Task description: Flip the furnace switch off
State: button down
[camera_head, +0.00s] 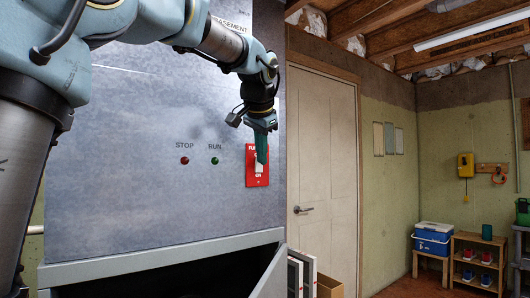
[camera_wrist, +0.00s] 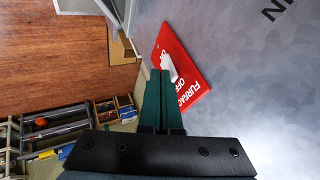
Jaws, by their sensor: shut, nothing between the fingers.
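The furnace switch is a red plate (camera_head: 251,180) with white lettering on the right part of a grey metal panel. It also shows in the wrist view (camera_wrist: 190,75), where the words FURNACE and OFF are partly readable. A white toggle (camera_wrist: 169,65) sticks out of the plate. My gripper (camera_head: 262,161) hangs pointing down in front of the plate and hides part of it. Its two green fingers (camera_wrist: 160,72) are shut together and empty, with the tips right beside the toggle. I cannot tell whether they touch it. The toggle's position is hard to read.
The grey panel (camera_head: 120,130) carries a red STOP light (camera_head: 184,160) and a green RUN light (camera_head: 215,160). A door (camera_head: 320,160) stands to the right. Farther right are a blue cooler (camera_head: 433,236) and a wooden shelf (camera_head: 478,262). Open floor lies before them.

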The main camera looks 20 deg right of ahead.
jog(key=shift+w, duration=0.1)
jog(key=shift+w+r, duration=0.1)
jog(key=shift+w, duration=0.05)
jog(key=shift+r+p, duration=0.15)
jog(key=shift+p, duration=0.2)
jog(key=shift+r+p, duration=0.65)
